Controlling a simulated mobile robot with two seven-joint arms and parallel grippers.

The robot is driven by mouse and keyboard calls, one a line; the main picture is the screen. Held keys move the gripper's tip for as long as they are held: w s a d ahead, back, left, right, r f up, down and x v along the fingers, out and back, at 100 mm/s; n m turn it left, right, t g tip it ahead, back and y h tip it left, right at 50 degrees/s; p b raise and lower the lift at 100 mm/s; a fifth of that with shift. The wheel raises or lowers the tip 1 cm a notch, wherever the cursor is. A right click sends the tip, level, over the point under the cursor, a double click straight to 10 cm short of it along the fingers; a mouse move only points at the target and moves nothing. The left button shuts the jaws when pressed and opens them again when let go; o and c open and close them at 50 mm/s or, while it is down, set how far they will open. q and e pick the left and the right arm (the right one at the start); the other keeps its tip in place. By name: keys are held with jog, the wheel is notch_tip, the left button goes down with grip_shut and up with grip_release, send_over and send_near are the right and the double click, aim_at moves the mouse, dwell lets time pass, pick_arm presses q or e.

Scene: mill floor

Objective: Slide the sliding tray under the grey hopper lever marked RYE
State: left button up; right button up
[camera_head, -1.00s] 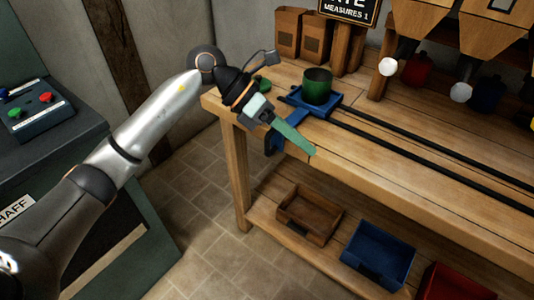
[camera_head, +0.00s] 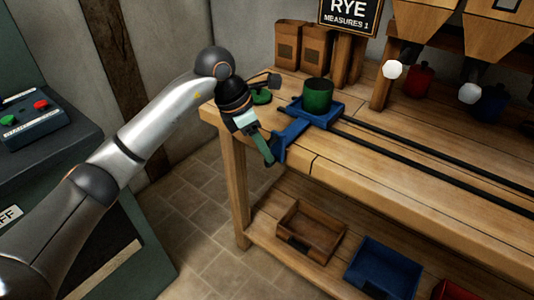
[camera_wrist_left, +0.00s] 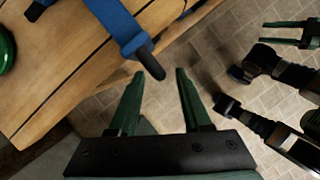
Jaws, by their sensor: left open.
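The blue sliding tray (camera_head: 331,117) sits at the left end of two dark rails on the workbench and carries a green cup (camera_head: 318,95). Its blue handle (camera_head: 290,135) reaches to the bench's front edge and bends down. My left gripper (camera_head: 268,160) is beside the handle's end, fingers pointing down. In the left wrist view its open fingers (camera_wrist_left: 160,74) stand apart, with the handle's dark tip (camera_wrist_left: 149,64) just beyond and between them. My right gripper (camera_wrist_left: 278,33) shows at the upper right there, fingers apart. Two pale lever knobs (camera_head: 393,69) hang under hoppers; no RYE mark is readable on them.
A sign (camera_head: 348,14) reads RYE, MEASURES 1. Red (camera_head: 419,82) and blue (camera_head: 491,104) jars stand behind the rails. Bins (camera_head: 311,232) stand on the lower shelf. The rails right of the tray look clear.

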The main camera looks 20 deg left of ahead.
pick_arm(q)
jog(key=shift+x, duration=1.35)
jog(key=shift+c, duration=0.3)
grip_shut()
